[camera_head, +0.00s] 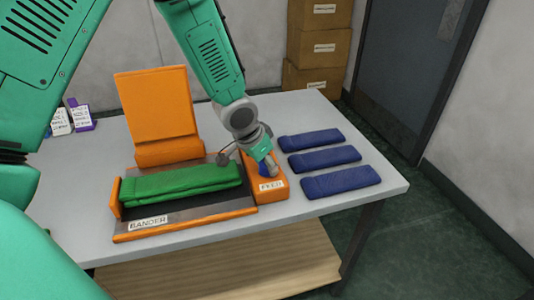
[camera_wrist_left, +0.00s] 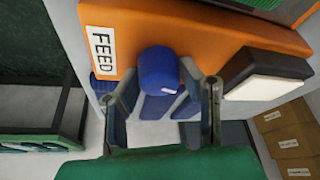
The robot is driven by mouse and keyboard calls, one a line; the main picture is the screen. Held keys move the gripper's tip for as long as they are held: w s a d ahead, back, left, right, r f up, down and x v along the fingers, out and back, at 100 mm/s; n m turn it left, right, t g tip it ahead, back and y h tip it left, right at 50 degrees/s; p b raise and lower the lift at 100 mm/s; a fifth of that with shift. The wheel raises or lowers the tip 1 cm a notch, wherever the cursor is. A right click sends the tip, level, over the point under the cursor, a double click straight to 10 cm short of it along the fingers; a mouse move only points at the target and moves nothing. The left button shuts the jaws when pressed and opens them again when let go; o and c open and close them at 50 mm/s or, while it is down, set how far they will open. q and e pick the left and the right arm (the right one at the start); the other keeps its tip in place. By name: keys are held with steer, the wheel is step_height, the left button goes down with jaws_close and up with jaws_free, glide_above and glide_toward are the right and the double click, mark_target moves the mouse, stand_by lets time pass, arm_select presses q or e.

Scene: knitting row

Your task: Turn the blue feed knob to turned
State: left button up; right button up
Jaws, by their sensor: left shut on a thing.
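The blue feed knob (camera_wrist_left: 160,70) sits on the orange feed box (camera_wrist_left: 200,38), which carries a white FEED label (camera_wrist_left: 101,49). A small pale mark shows on the knob's near edge. My left gripper (camera_wrist_left: 163,88) is shut on the knob, one finger at each side of it. In the head view the gripper (camera_head: 263,163) reaches down onto the feed box (camera_head: 277,189), and a bit of blue knob (camera_head: 265,170) shows beneath it. Which way the knob is turned is hard to tell. My right gripper is out of view.
The bander (camera_head: 185,218) holds green folded knitwear (camera_head: 180,183) left of the feed box. An orange upright panel (camera_head: 158,103) stands behind it. Three folded blue pieces (camera_head: 325,158) lie to the right. A black and white block (camera_wrist_left: 265,75) is beside the knob.

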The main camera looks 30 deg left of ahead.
arm_select(q)
steer(key=m+p, duration=0.1)
steer(key=p, duration=0.1)
steer(key=m+h+p, duration=0.1)
steer(key=m+p, duration=0.1)
steer(key=p, duration=0.1)
steer(key=m+h+p, duration=0.1)
steer(key=m+p, duration=0.1)
steer(key=shift+a+r+g, duration=0.15)
steer(key=shift+r+g, duration=0.1)
steer(key=shift+g, duration=0.15)
steer(key=shift+w+f+m+g+p, duration=0.1)
steer(key=shift+m+g+p, duration=0.35)
steer(key=shift+m, duration=0.65)
steer(key=shift+m+h, duration=0.3)
steer(key=shift+m, duration=0.2)
steer(key=shift+f+m+g, duration=0.15)
steer(key=shift+m+g, duration=0.1)
steer(key=shift+m, duration=0.55)
steer(key=shift+m+g+h+b, duration=0.3)
steer(key=shift+m+g+b, duration=0.65)
steer(key=shift+m, duration=1.05)
steer(key=shift+b, duration=0.3)
steer(key=o, duration=1.1)
steer(key=shift+o, duration=0.2)
